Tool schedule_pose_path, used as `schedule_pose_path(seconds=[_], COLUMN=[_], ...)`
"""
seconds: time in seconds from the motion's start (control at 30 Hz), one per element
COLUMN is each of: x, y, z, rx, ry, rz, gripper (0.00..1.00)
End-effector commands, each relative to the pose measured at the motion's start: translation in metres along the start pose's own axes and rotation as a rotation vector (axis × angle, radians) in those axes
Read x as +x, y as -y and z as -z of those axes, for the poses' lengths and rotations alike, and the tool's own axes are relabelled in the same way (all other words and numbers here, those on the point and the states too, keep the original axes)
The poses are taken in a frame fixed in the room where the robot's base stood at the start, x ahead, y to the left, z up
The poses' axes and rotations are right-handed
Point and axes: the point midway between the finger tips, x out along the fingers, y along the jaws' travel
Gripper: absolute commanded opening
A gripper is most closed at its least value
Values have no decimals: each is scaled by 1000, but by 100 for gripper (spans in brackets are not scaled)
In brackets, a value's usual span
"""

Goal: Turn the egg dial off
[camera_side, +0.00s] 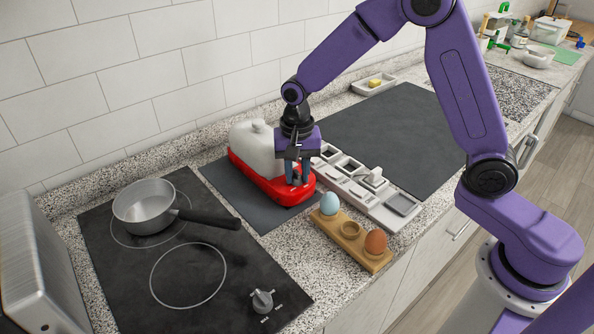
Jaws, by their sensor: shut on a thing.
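The egg cooker has a red base (240,171) and a white domed lid (257,145) and stands on a dark mat. My gripper (298,179) points down at the right front end of the red base. Its fingers are shut on the egg dial there. The dial is mostly hidden between the fingers, so its pointer setting cannot be read.
A saucepan (146,207) sits on the black cooktop (120,290), with a grey knob (262,301) at its front right. A wooden egg holder (374,261) bears a blue egg (330,203) and a brown egg (376,242). A compartmented white tray (392,222) lies right of the cooker.

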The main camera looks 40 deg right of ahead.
Motion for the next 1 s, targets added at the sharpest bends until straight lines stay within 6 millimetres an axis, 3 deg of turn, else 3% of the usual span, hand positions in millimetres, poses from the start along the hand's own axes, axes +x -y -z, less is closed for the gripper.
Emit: schedule_pose_path(seconds=[1.0], x=[-1], y=[1], z=[1], rx=[-964], ry=[-5], rz=[3], gripper=[0])
